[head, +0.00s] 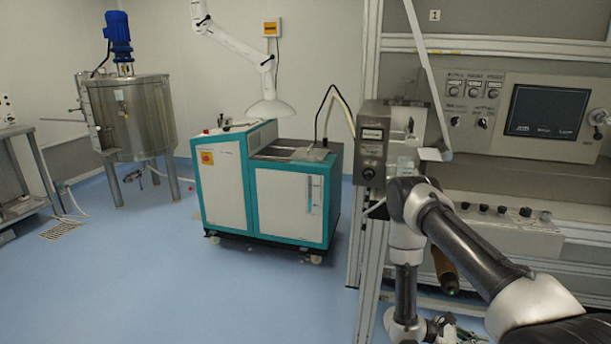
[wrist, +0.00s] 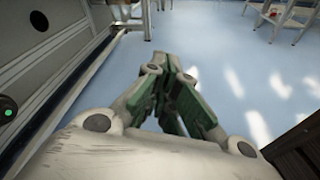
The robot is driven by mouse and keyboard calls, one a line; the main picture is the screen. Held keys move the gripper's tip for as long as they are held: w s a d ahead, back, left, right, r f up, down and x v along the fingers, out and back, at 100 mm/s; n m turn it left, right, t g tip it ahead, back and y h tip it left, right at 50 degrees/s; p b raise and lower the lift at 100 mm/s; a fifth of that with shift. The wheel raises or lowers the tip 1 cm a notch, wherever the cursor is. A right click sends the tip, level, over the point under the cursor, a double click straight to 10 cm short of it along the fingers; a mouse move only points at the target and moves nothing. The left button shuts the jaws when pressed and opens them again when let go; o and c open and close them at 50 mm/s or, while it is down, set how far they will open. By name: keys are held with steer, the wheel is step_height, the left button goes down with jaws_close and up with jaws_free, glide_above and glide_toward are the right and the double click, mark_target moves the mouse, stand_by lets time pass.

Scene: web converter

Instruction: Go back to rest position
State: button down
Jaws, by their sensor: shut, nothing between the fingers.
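My gripper (wrist: 174,68) shows in the wrist view with its green-and-grey fingers drawn together, shut and empty. Blue floor lies beyond the fingertips. In the head view my arm (head: 465,242) reaches in from the lower right, bends in front of the machine frame and hangs down towards the bottom edge. I cannot make out the gripper clearly in the head view.
The machine's control panel (head: 497,109) and metal frame (head: 366,236) stand close behind my arm. A teal-and-white cabinet (head: 292,204) and a steel tank (head: 143,118) stand further left. The wrist view shows a machine side (wrist: 52,62) at left and a table (wrist: 290,15) at upper right. Open floor (head: 170,285) lies left.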

steer(key=s+a+r+m+t+y, duration=0.2)
steer(key=s+a+r+m+y, duration=0.2)
steer(key=r, duration=1.3)
steer(key=s+a+r+m+t+y, duration=0.2)
steer(key=s+a+r+m+y, duration=0.2)
steer(key=r, duration=1.3)
steer(key=s+a+r+m+t+y, duration=0.3)
steer(key=s+r+y, duration=0.4)
steer(key=r, duration=1)
steer(key=a+m, duration=0.1)
steer(key=a, duration=0.1)
steer(key=shift+s+a, duration=0.3)
steer(key=shift+s, duration=0.1)
steer(key=shift+d, duration=0.1)
